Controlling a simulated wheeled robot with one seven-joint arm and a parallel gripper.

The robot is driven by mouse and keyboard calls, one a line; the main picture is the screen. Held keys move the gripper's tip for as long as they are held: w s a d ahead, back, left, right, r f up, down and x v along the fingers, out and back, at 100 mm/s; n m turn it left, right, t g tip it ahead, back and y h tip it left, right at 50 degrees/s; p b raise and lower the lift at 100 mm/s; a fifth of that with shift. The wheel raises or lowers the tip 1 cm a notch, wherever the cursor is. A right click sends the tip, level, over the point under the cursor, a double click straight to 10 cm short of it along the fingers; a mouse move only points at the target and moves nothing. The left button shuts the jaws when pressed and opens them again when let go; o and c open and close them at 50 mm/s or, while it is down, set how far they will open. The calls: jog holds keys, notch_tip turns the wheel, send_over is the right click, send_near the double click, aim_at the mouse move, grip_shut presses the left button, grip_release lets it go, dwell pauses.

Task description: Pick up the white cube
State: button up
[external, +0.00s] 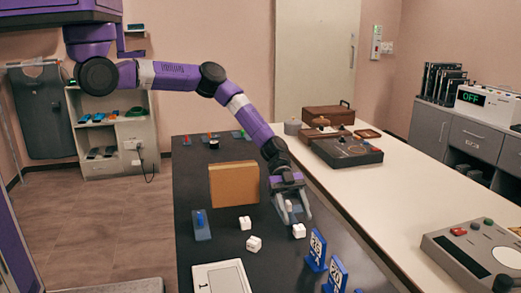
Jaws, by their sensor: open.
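Small white cubes lie on the dark table (215,270). One white cube (245,223) and another white cube (254,243) are left of my gripper, close to each other. A third white cube (299,231) lies just below the fingertips in the picture. My gripper (297,216) points down over the table with its fingers apart. A small pale thing (289,206) shows between or behind the fingers, partly hidden; I cannot tell what it is. Whether the fingers are around any cube is not clear from this view.
A brown upright block (233,184) stands left of my gripper. A blue switch-like piece (201,225) is farther left. Blue numbered stands (316,250) line the right edge, and a white framed panel (221,278) lies in front. A white counter (365,200) adjoins on the right.

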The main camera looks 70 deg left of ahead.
aim_at(299, 226)
jog(key=x, duration=0.5)
jog(key=shift+s+r, duration=0.1)
jog(key=shift+s, duration=0.15)
jog(key=shift+c, duration=0.2)
jog(key=shift+d, duration=0.1)
grip_shut()
